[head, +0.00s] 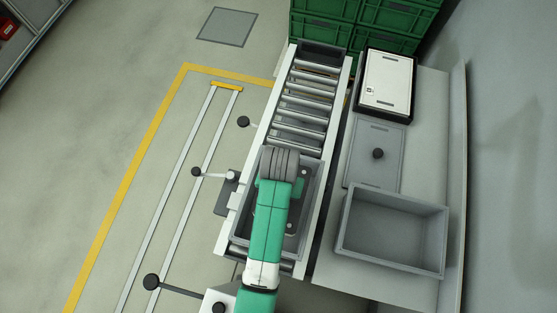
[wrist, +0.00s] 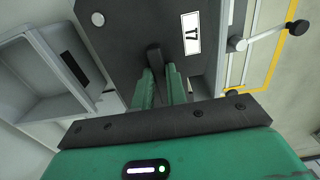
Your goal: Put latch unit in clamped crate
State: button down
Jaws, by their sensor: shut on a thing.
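The latch unit is a dark grey plate with round studs and a white label reading 17; it fills the upper middle of the wrist view (wrist: 125,28). My gripper (wrist: 161,85) has its green fingers shut on the unit's dark upright grip. In the head view the latch unit (head: 294,218) shows beside my green arm, within the outline of the clamped crate (head: 237,246), a grey crate on the roller conveyor. My arm hides part of both. I cannot tell whether the unit touches the crate floor.
A clamp (head: 229,186) sits at the crate's left side. An empty grey crate (head: 440,240) stands on the right bench, with a grey lid with a black knob (head: 364,165) and a white panelled box (head: 388,80) behind it. Green crates (head: 385,18) are stacked at the back.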

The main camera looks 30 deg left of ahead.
jog(key=shift+a+f, duration=0.2)
jog(key=shift+f, duration=0.1)
notch_tip(320, 180, down, 10)
jog(key=shift+r+b, duration=0.15)
jog(key=shift+b, duration=0.3)
jog(key=shift+f, duration=0.6)
jog(key=c, duration=1.4)
grip_release()
notch_tip(320, 180, up, 13)
jog(key=shift+r+p, duration=0.1)
jog(key=shift+p, duration=0.45)
